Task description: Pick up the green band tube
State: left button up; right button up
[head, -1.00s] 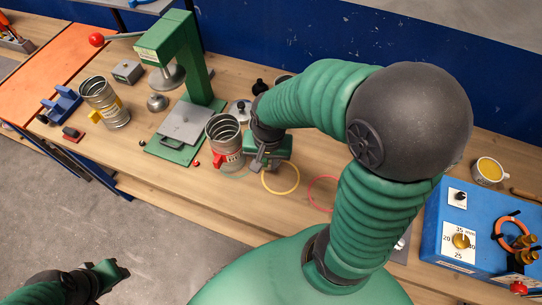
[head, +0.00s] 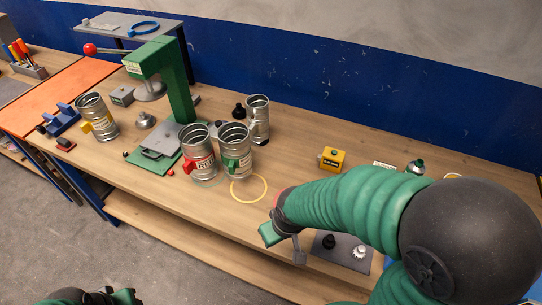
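The green band tube (head: 236,158) is a silver spiral duct with a green clip. It stands upright on the bench, just behind the yellow ring, beside the red band tube (head: 199,158). The yellow band tube (head: 97,116) stands farther left. My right gripper (head: 284,246) is to the right of and nearer than the green band tube, apart from it, low over the bench front. Its fingers are partly hidden, so its opening is unclear. My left gripper (head: 124,297) is at the bottom edge, off the bench and mostly cut off.
Another silver tube (head: 259,124) stands behind the green band tube. A green lever press (head: 170,75) stands to the left. A yellow ring (head: 263,190) lies on the bench. A yellow box (head: 331,159) and a grey plate (head: 340,254) with small parts are to the right.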

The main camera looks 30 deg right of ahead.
aim_at(233, 137)
jog(key=i+j+z, duration=0.25)
jog(key=z, duration=0.2)
jog(key=i+j+z, duration=0.25)
jog(key=j+z, duration=0.15)
jog(key=i+j+z, duration=0.15)
jog(key=j+z, duration=0.3)
